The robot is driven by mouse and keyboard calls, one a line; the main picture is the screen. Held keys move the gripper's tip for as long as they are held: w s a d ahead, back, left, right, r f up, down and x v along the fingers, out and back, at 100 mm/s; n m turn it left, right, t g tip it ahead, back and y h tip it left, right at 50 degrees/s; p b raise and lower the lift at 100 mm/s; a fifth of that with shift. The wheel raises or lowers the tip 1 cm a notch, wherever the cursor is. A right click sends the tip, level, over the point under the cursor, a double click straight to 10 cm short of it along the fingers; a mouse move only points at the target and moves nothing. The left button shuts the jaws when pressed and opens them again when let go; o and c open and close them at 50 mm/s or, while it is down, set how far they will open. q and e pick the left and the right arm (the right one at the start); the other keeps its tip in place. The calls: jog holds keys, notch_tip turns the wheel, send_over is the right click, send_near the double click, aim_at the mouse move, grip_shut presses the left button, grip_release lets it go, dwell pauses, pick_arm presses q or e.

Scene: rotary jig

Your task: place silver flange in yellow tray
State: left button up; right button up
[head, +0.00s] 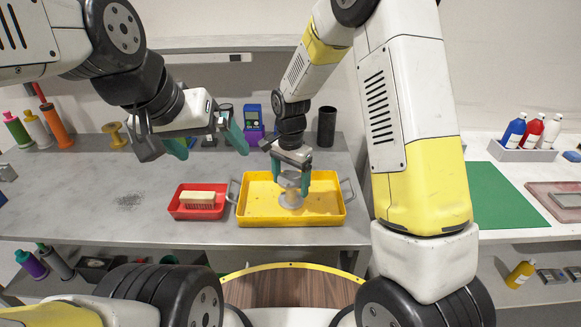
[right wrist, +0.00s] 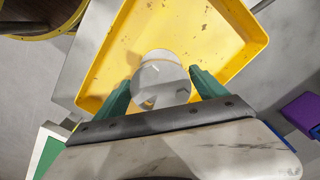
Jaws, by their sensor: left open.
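My left gripper (head: 208,143) is open and empty above the table, left of the tray.
A red tray (head: 196,213) with a brush (head: 198,198) stands close left of the yellow tray. A black cylinder (head: 327,126) and a blue device (head: 252,115) stand behind. Spools (head: 55,126) line the back left. The grey table's left middle is mostly clear.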

jog(key=shift+o, duration=0.6)
notch_tip(320, 180, up, 12)
jog(key=s+d+r+n+t+y, duration=0.2)
jog(key=s+d+r+n+t, duration=0.15)
jog(key=s+d+r, duration=0.6)
jog(key=s+d+r+n+t, duration=0.2)
jog(key=s+d+r+n, duration=0.1)
jog(key=s, duration=0.8)
jog(key=shift+d+r+n+t, duration=0.15)
jog(key=shift+d+n+t, duration=0.2)
jog(key=shift+d+n, duration=0.55)
